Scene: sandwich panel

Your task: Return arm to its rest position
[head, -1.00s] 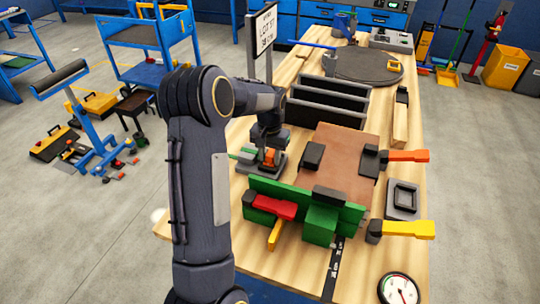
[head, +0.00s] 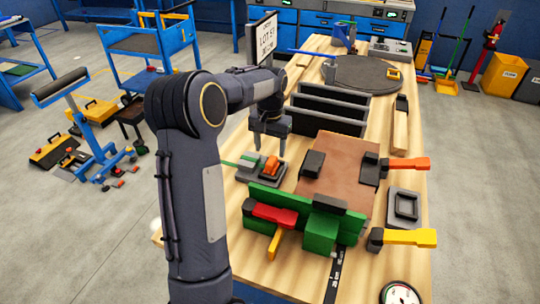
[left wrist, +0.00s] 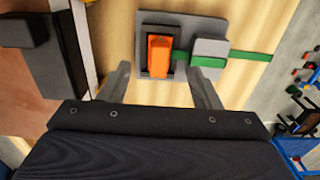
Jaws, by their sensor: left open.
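My left gripper (head: 269,148) is open and empty, fingers pointing down, above the table just behind a grey holder (head: 244,172). An orange block (head: 270,166) sits in the holder. In the left wrist view the open fingers (left wrist: 158,72) lie to either side of the orange block (left wrist: 159,56) in the picture, apart from it. The grey holder (left wrist: 217,32) also carries a green strip (left wrist: 245,54). My left arm comes in from the left and bends over the table. My right gripper is not in view.
A brown panel (head: 340,170) lies on the wooden table (head: 280,262), with a green fence (head: 262,197) in front. Red, orange (head: 409,163) and yellow clamps stand around it. A black slotted rack (head: 330,110) stands behind. A lot sign (head: 264,38) rises at the table's left edge.

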